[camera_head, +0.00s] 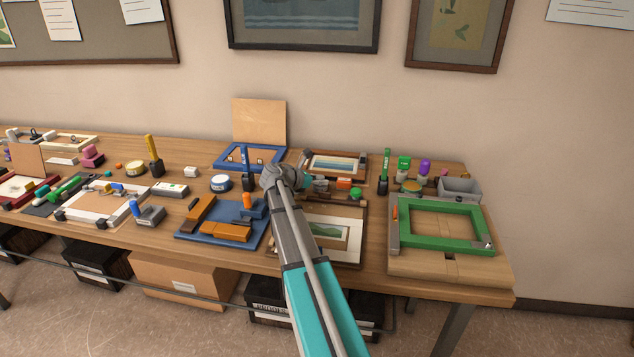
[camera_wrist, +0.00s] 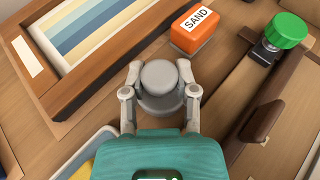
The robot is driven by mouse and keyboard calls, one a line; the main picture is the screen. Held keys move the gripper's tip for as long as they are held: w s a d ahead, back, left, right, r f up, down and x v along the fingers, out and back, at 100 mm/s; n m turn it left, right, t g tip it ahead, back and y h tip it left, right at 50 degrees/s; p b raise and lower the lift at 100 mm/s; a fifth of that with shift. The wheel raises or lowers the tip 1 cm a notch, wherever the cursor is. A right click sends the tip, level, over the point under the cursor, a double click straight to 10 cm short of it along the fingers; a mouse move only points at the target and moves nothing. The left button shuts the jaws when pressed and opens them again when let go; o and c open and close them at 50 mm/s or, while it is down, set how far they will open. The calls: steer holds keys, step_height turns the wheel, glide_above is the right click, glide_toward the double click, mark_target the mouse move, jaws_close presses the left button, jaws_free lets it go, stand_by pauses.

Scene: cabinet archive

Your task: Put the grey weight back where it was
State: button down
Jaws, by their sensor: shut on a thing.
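The grey weight (camera_wrist: 160,78) is a round, stepped knob-like piece, seen from above in the wrist view. My gripper (camera_wrist: 160,92) is shut on it, with one finger at its left side and one at its right. The weight is upright, over bare wood between a brown picture frame (camera_wrist: 75,100) and an orange block marked SAND (camera_wrist: 196,30). I cannot tell whether its base touches the wood. In the head view my arm reaches over the middle of the bench, and the weight is too small and covered to make out clearly.
A green-knobbed piece (camera_wrist: 286,30) and a brown wooden part (camera_wrist: 262,120) lie close on the right. The blue frame (camera_head: 222,163) and blue board (camera_head: 185,234) are left of my arm. The green frame (camera_head: 400,228) is on the right. The bench is crowded.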

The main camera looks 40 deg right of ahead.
steer(key=shift+c, duration=1.5)
jaws_free()
steer(key=shift+r, duration=0.1)
